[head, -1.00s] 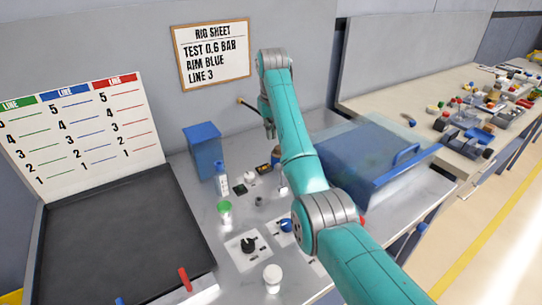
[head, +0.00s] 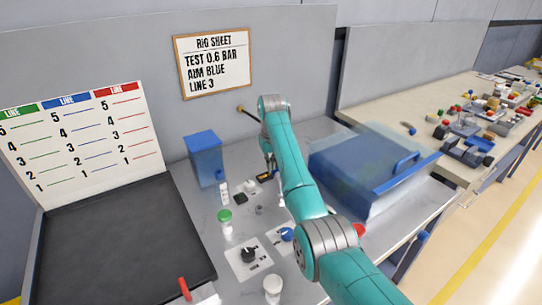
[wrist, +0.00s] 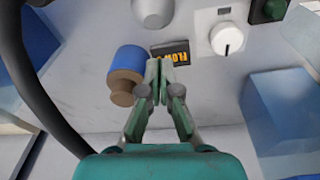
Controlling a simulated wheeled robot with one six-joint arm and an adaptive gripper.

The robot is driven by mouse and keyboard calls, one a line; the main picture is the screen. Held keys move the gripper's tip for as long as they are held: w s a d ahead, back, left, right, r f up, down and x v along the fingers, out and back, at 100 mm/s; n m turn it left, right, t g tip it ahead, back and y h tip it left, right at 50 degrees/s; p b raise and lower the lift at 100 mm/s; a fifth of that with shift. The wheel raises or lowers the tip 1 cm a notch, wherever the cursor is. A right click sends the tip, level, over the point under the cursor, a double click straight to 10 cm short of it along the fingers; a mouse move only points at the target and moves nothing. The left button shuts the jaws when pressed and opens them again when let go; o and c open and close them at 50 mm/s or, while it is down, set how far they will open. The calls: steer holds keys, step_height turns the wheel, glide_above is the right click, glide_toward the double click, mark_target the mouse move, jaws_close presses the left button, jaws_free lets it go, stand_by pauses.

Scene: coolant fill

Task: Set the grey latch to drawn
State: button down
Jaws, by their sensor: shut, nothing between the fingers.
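I cannot pick out the grey latch for certain. A round grey-white knob (wrist: 153,11) shows at the top edge of the wrist view, but I cannot tell whether it is part of the latch. My gripper (wrist: 161,88) is shut and empty, its fingertips just below a black label (wrist: 171,52) with yellow letters. In the head view my gripper (head: 267,162) is small and partly hidden by my arm, over the back of the bench. My arm also hides part of the bench behind it.
A blue cylinder with a brown end (wrist: 126,72) lies close left of my fingers.

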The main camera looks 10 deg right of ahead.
steer(key=shift+s+d+r, duration=0.15)
steer(key=shift+s+r, duration=0.1)
steer(key=shift+s, duration=0.7)
steer(key=shift+s+d+r, duration=0.1)
steer(key=shift+s+r, duration=0.15)
steer(key=shift+s, duration=0.7)
steer(key=shift+t, duration=0.3)
